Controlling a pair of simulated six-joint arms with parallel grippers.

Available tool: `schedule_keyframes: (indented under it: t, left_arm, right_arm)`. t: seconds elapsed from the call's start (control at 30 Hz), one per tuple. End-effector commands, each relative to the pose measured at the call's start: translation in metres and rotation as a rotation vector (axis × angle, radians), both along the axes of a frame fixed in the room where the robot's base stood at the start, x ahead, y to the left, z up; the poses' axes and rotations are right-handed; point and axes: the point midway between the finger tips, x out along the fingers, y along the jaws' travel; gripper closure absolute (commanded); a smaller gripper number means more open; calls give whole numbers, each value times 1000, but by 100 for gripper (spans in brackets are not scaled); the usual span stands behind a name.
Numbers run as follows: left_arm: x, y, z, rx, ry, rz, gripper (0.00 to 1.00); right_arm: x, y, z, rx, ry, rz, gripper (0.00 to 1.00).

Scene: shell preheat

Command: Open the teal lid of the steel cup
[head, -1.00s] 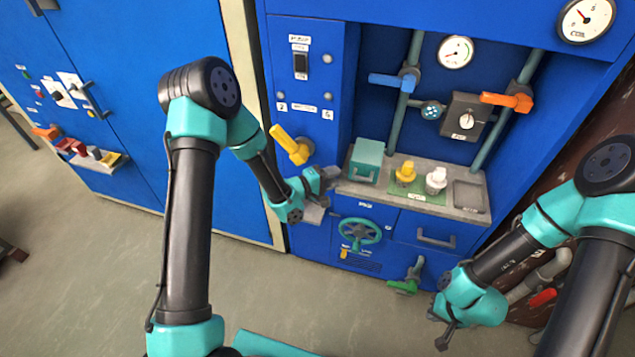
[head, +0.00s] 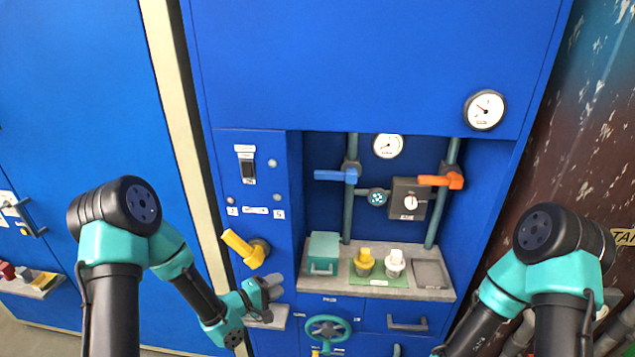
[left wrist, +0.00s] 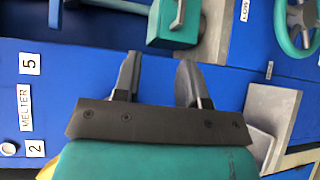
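A teal box-shaped piece (head: 323,247) with a grey handle on its front stands at the left end of the grey shelf. It also shows at the top of the left wrist view (left wrist: 172,32). I cannot make out a steel cup body under or in it. My left gripper (head: 272,298) is in front of the blue panel, below and left of the teal piece and apart from it. In the left wrist view its two fingers (left wrist: 160,72) are spread with nothing between them. My right gripper is almost wholly cut off by the bottom edge of the head view.
The grey shelf (head: 345,284) also holds a yellow-topped piece (head: 365,262) and a white-topped piece (head: 394,264) on a green mat. A yellow lever (head: 243,248) juts out above my left gripper. A teal handwheel (head: 326,331) is below the shelf.

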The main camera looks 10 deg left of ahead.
Motion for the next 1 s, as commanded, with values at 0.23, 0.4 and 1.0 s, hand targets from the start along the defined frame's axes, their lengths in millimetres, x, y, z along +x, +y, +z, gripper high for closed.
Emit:
schedule_keyframes:
  t: [0.23,0.4,1.0]
  left_arm:
    - [-18,10,-46,264,53,26,62]
    - [-56,23,-96,562,146,-25,62]
    - [-227,40,-169,1052,448,-587,62]
  right_arm:
    - [0,0,0,0,0,0,100]
    - [0,0,0,0,0,0,100]
    - [0,0,0,0,0,0,100]
